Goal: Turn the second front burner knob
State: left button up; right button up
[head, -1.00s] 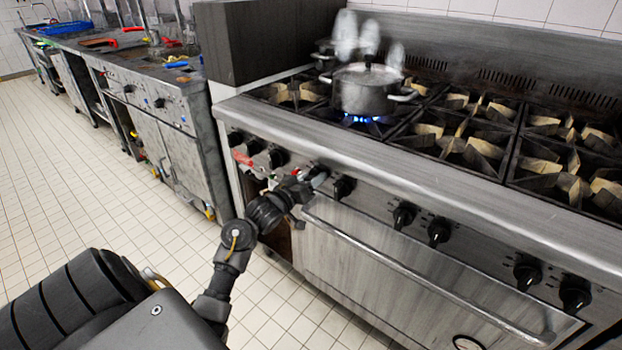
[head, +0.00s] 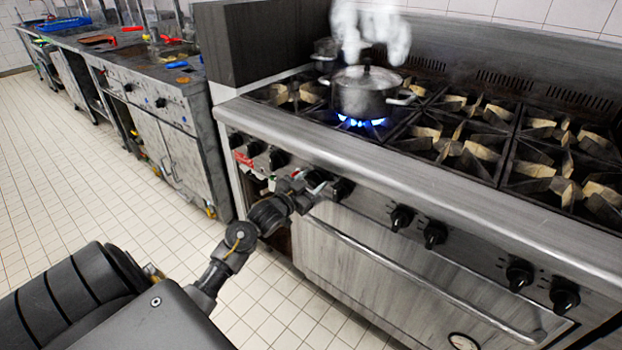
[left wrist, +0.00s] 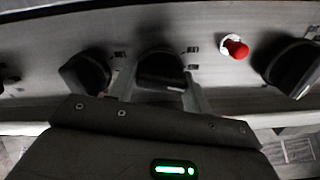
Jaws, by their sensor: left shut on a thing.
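In the left wrist view, my left gripper (left wrist: 160,95) has one finger on each side of a dark burner knob (left wrist: 160,68) and is shut on it. In the head view, my left gripper (head: 318,187) reaches the stove's front panel (head: 375,203), and the wrist hides much of the gripped knob. Another dark knob (left wrist: 85,72) is left of it in the wrist view. A red button (left wrist: 236,47) and a further knob (left wrist: 290,68) are to its right. A blue flame (head: 360,122) burns under the lidded pot (head: 366,92). My right gripper is not in view.
More knobs (head: 402,217) line the panel to the right, above the oven door's long handle (head: 420,275). The burners right of the pot (head: 460,145) are bare. Steam (head: 370,35) rises behind the pot. Tiled floor (head: 110,190) is open at left.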

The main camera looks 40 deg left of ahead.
pick_arm(q)
jog(key=m, duration=0.5)
jog(key=shift+d+p, duration=0.1)
jog(key=shift+p, duration=0.3)
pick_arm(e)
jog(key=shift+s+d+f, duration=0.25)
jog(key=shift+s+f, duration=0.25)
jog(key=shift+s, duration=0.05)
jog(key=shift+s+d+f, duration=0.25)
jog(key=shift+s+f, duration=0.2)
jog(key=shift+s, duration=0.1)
pick_arm(q)
jog(key=shift+m, duration=0.4)
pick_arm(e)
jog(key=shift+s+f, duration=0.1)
pick_arm(q)
jog(key=o, duration=0.9)
jog(key=shift+f, duration=0.1)
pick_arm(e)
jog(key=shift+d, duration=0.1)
pick_arm(q)
jog(key=s, duration=1)
jog(key=shift+s+d, duration=0.15)
jog(key=shift+s, duration=0.25)
